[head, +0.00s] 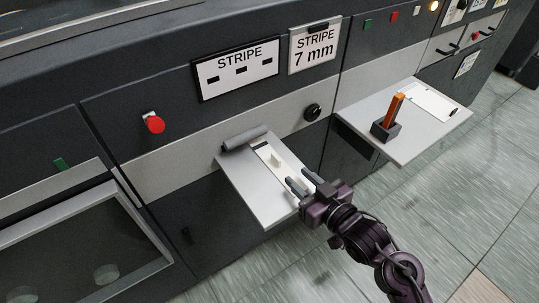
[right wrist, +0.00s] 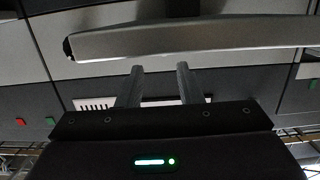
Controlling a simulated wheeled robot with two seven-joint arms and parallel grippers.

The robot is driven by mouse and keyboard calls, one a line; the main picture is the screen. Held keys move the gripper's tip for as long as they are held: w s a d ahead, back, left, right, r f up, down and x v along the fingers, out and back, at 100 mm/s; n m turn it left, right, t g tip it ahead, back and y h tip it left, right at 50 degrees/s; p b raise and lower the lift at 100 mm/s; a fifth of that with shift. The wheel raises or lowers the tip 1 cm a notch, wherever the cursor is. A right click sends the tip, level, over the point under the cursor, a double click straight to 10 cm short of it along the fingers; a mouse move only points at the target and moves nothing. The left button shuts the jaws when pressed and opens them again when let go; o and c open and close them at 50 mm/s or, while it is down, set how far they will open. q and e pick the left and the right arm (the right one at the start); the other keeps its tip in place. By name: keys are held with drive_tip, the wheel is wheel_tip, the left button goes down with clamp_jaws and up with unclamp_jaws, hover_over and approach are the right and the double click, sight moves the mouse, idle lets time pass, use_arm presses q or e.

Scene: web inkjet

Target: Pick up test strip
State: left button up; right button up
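A pale, narrow test strip (head: 288,168) with a dark far end lies on the grey left shelf (head: 246,190) of the machine. A small white block (head: 277,160) stands on or beside it. My right gripper (head: 301,182) is at the near end of the strip, its fingers apart and pointing towards the machine. Its fingers (right wrist: 160,82) also show apart in the right wrist view, with nothing visible between them. Whether they touch the strip cannot be told. The strip cannot be made out in the wrist view. My left gripper is not in view.
A grey roller (head: 244,138) lies along the shelf's back edge. The right shelf (head: 422,137) carries a dark holder (head: 385,131) with an orange upright piece (head: 394,110). A red button (head: 154,123) sticks out at left. Open floor lies in front.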

sight(280, 164)
drive_tip(key=x, duration=0.2)
drive_tip(key=shift+w+a, duration=0.25)
drive_tip(key=p+x, duration=0.1)
drive_tip(key=x, duration=0.3)
drive_tip(key=shift+w+a+f, duration=0.15)
drive_tip(key=shift+a+f, duration=0.05)
drive_tip(key=shift+a, duration=0.2)
clamp_jaws()
